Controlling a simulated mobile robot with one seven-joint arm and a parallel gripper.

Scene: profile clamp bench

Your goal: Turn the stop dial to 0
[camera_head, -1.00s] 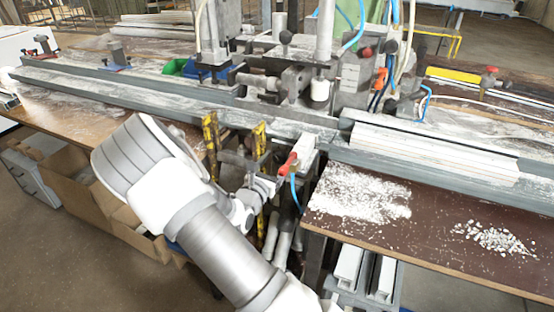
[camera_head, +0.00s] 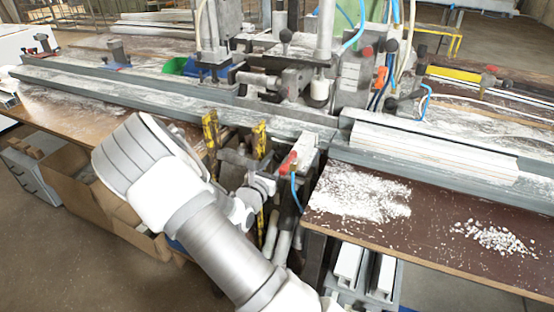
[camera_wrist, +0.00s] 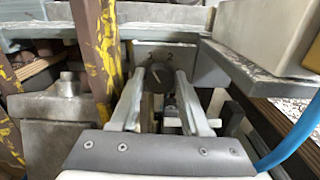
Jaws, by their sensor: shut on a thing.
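The stop dial (camera_wrist: 159,76) is a dark round knob with a pale pointer line, on a grey plate under the bench rail in the wrist view. The line tilts, its upper end towards upper left. A figure 2 shows on the plate just above and right of the knob; a mark to its left is too small to read. My gripper (camera_wrist: 161,84) is shut on the dial, one finger on each side of it. In the head view my gripper (camera_head: 263,184) is small at the bench gap, and the dial cannot be made out.
Yellow, worn posts (camera_head: 211,132) stand close left of my gripper; one also shows large in the wrist view (camera_wrist: 97,50). A red-handled valve (camera_head: 289,162) and blue hose (camera_wrist: 292,142) are close on the right. The brown right-hand table (camera_head: 420,235) carries white debris.

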